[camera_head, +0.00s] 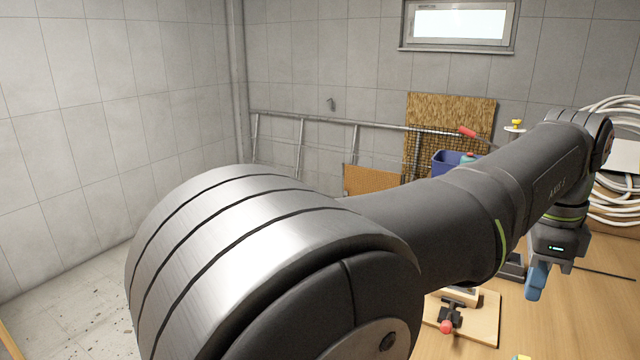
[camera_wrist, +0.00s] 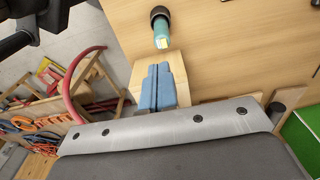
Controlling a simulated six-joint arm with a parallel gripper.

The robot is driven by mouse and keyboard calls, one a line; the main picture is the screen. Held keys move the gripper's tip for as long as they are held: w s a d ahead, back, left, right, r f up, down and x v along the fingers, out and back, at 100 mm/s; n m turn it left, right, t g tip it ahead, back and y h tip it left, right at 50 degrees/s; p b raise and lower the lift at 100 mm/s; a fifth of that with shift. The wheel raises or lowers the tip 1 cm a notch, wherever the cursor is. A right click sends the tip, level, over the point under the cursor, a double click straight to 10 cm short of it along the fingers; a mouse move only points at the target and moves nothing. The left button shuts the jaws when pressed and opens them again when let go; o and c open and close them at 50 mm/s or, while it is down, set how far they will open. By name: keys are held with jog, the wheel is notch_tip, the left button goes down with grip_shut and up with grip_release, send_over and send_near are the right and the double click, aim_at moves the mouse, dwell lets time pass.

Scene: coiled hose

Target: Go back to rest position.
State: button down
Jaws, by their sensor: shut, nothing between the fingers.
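My gripper (camera_head: 536,280) hangs at the right of the head view, over the wooden workbench (camera_head: 590,325). Its two blue fingers are together with nothing between them. In the wrist view my gripper (camera_wrist: 157,86) shows its blue fingers side by side, with a pale wooden block (camera_wrist: 179,68) beyond them. My arm reaches across the head view and hides much of the bench. A coil of white hose (camera_head: 612,212) is behind my arm at the right edge, partly hidden.
A wooden board (camera_head: 488,322) with a red-knobbed clamp (camera_head: 447,326) lies on the bench. A blue bin (camera_head: 447,160) stands farther back. The wrist view shows a teal and black cylinder (camera_wrist: 160,30), a red hose (camera_wrist: 70,98) and a green surface (camera_wrist: 298,135).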

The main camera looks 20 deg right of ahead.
jog(key=f, duration=0.5)
jog(key=s+f, duration=0.1)
jog(key=f, duration=0.1)
jog(key=shift+d+f, duration=0.35)
jog(key=shift+d, duration=0.05)
notch_tip(320, 180, up, 6)
jog(key=shift+w+a, duration=0.15)
jog(key=shift+w, duration=0.1)
